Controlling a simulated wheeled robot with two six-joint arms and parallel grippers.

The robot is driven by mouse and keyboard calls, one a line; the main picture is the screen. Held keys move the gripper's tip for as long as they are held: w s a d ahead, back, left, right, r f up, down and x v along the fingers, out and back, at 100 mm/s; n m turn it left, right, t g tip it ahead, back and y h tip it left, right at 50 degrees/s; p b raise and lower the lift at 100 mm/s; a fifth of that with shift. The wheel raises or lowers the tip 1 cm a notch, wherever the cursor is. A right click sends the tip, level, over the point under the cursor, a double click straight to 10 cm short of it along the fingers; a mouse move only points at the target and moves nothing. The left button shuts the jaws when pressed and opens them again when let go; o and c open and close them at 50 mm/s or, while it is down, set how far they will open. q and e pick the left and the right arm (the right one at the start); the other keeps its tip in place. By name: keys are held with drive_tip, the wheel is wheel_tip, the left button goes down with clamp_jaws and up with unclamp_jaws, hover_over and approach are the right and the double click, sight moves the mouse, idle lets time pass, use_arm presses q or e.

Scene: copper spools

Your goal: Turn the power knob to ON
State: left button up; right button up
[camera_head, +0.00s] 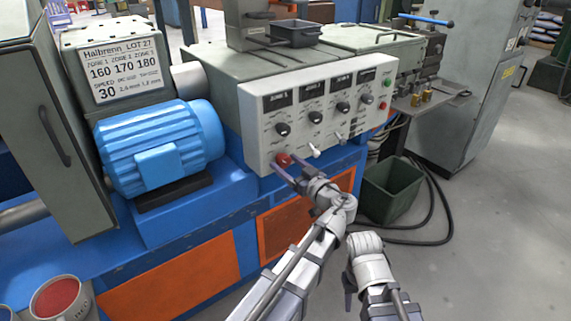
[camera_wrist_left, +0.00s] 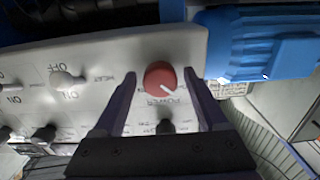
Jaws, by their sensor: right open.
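The red power knob (camera_head: 283,159) sits at the lower left of the grey control panel (camera_head: 262,150). My left gripper (camera_head: 284,167) is at this knob, its dark fingers reaching to either side of it. In the left wrist view the red knob (camera_wrist_left: 160,75) lies between the two open fingertips (camera_wrist_left: 160,80), with a gap visible on both sides. Its white mark points to the lower right, near the upside-down POWER lettering. Its ON and OFF marks are not readable. My right gripper (camera_head: 349,288) is low at the front, partly hidden, away from the panel.
Several black dials and small toggle switches (camera_head: 314,150) share the panel. A blue motor (camera_head: 160,145) stands to its left. A green bin (camera_head: 392,190) and dark cables are on the floor at right.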

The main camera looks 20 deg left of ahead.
use_arm(q)
clamp_jaws()
idle(0.4)
drive_tip(key=shift+m, duration=0.3)
drive_tip(key=m, duration=0.3)
drive_tip(key=shift+m, duration=0.4)
drive_tip(key=m, duration=0.4)
drive_tip(key=shift+s+m, duration=0.1)
drive_tip(key=shift+m, duration=0.2)
drive_tip(key=m, duration=0.4)
drive_tip(key=shift+m, duration=2.4)
